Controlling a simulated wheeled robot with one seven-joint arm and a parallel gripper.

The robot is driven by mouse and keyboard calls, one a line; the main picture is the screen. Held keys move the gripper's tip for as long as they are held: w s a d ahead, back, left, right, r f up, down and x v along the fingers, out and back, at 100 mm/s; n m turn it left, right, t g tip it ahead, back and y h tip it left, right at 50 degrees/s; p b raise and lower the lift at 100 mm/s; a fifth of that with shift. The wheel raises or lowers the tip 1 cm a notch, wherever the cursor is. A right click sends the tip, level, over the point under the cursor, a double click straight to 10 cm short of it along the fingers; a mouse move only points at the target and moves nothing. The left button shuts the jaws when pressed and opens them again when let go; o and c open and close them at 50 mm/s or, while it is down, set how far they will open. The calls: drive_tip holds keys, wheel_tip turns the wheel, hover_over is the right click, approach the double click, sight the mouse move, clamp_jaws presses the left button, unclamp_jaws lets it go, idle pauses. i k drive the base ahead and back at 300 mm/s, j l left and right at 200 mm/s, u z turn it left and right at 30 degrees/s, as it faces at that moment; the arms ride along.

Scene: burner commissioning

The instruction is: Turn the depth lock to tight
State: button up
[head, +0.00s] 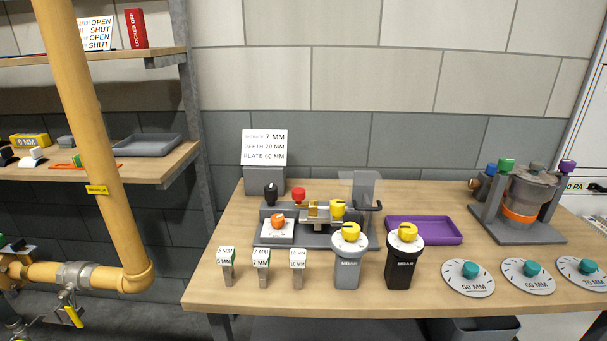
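A grey fixture (313,240) stands on the wooden table. It carries a black knob (270,193), a red knob (299,195), an orange knob (278,221) on a white plate, a brass-coloured block (313,209) and a yellow knob (338,208). A dark handle (372,206) sticks out at its right. I see no readable label for the depth lock, so I cannot tell which part it is or how it is set. My gripper is not in view.
Small labelled blocks (262,266), a grey jar (348,268) and a black jar (402,265) stand before the fixture. A purple tray (456,241) and round plates (469,289) lie right. A yellow pipe (98,130) rises left. The table's front left corner is clear.

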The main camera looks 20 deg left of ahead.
sight(271, 191)
drive_tip(key=k+j+u, duration=0.15)
drive_tip(key=j, duration=0.4)
drive_tip(key=k+j+u, duration=0.15)
drive_tip(key=j, duration=0.4)
drive_tip(key=j+u, duration=0.15)
drive_tip(key=j, duration=0.4)
drive_tip(key=k, duration=0.05)
